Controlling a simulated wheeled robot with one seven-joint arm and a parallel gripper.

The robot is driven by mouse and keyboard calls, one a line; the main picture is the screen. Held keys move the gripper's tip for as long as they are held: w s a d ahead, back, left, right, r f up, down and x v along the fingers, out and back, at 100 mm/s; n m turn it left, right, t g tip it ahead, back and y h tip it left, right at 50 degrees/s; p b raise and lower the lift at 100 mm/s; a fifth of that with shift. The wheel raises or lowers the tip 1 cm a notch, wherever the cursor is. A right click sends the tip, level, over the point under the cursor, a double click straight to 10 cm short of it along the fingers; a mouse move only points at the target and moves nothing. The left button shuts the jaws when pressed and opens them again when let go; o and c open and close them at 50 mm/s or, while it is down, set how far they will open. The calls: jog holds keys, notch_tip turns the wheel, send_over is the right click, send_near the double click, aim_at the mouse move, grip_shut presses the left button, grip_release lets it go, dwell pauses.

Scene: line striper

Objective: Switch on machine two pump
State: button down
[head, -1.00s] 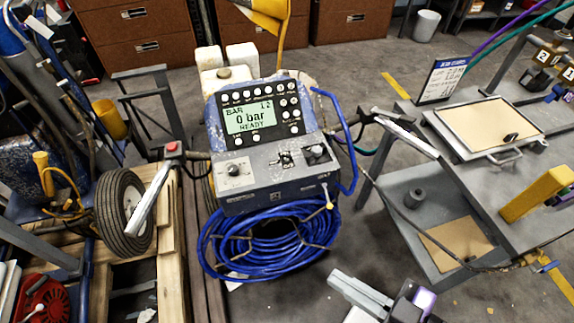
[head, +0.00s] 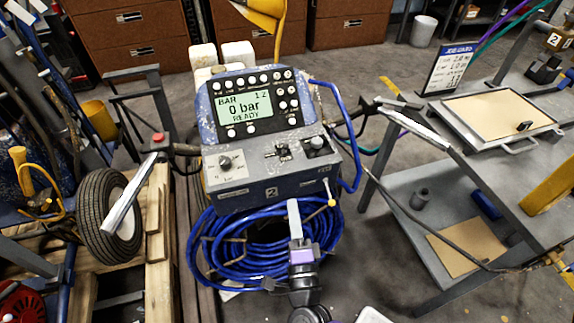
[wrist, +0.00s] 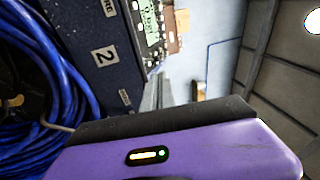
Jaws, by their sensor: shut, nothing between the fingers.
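The sloping panel has a round dial (head: 225,162) at left, a small dark switch (head: 282,150) in the middle and a dark knob (head: 317,146) at right. Their labels are too small to read, so I cannot tell which is the pump. My gripper (head: 294,203) is shut and empty, pointing up before the box front, below the middle switch.
A coiled blue hose (head: 225,245) hangs below the box, behind my gripper. A handle with a red button (head: 158,138) rises at left, beside a wheel (head: 112,215). A grey metal cart (head: 450,180) stands at right. A thin yellow-tipped lever (head: 331,200) sticks out at the box's right.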

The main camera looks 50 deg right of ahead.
aim_at(287, 167)
jog(key=shift+w+d+f+m+g+h, duration=0.3)
jog(key=shift+w+d+f+m+g, duration=0.15)
jog(key=shift+m, duration=0.15)
jog(key=shift+r+t, duration=0.1)
jog(key=shift+t, duration=0.15)
jog(key=p+x, duration=0.1)
jog(key=x, duration=1.3)
jog(key=shift+p, duration=0.3)
jog(key=shift+p, duration=0.5)
